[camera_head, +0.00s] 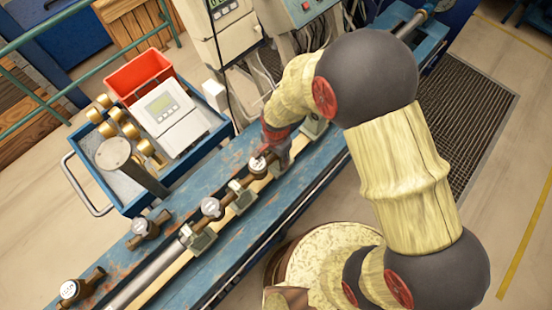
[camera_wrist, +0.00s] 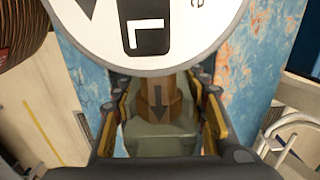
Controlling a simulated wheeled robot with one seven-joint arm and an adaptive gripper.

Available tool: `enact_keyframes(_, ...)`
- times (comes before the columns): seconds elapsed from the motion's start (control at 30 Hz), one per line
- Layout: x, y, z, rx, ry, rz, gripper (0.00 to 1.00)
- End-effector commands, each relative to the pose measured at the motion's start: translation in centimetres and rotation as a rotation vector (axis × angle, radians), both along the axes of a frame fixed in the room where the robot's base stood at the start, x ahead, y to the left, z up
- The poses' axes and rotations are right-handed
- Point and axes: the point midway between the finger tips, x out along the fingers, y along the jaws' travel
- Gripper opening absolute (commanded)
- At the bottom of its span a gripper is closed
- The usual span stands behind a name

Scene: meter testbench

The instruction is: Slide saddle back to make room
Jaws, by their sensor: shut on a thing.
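My gripper (camera_head: 278,148) reaches down onto the rail of the blue bench, beside a round-faced meter (camera_head: 257,164). In the wrist view my gripper (camera_wrist: 162,118) has its yellow-padded fingers on both sides of a grey-green saddle (camera_wrist: 160,140), shut on it. A brass pipe end with a dark arrow (camera_wrist: 159,100) lies over the saddle, and the meter's white dial (camera_wrist: 150,35) fills the top of that view. In the head view my gripper mostly hides this saddle. Other saddles stand along the rail (camera_head: 240,197), (camera_head: 198,239).
The blue bench (camera_head: 220,258) runs diagonally. A second meter (camera_head: 210,207) sits on the rail between saddles; two more meters (camera_head: 140,227), (camera_head: 70,289) lie towards the lower left. A blue trolley (camera_head: 207,118) with brass parts, a red bin (camera_head: 138,77) and a white device (camera_head: 162,112) stands alongside.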

Motion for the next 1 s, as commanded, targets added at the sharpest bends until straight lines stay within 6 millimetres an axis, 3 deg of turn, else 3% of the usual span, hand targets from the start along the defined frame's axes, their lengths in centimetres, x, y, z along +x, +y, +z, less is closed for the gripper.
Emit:
enact_keyframes(0.03, 0.0, 0.0, 0.0, -0.001, 0.001, 0.000, 0.00)
enact_keyframes(0.07, 0.0, 0.0, 0.0, -0.001, 0.001, 0.000, 0.45)
enact_keyframes(0.1, 0.0, 0.0, 0.0, -0.001, 0.001, 0.000, 0.47)
enact_keyframes(0.4, 0.0, 0.0, 0.0, 0.000, 0.000, 0.000, 0.64)
enact_keyframes(0.73, 0.1, 0.0, 0.2, 0.000, -0.001, 0.000, 0.64)
enact_keyframes(0.87, 0.1, 0.0, 1.3, 0.001, -0.003, 0.000, 0.64)
enact_keyframes(1.0, 0.2, 0.0, 3.9, 0.002, -0.006, 0.000, 0.64)
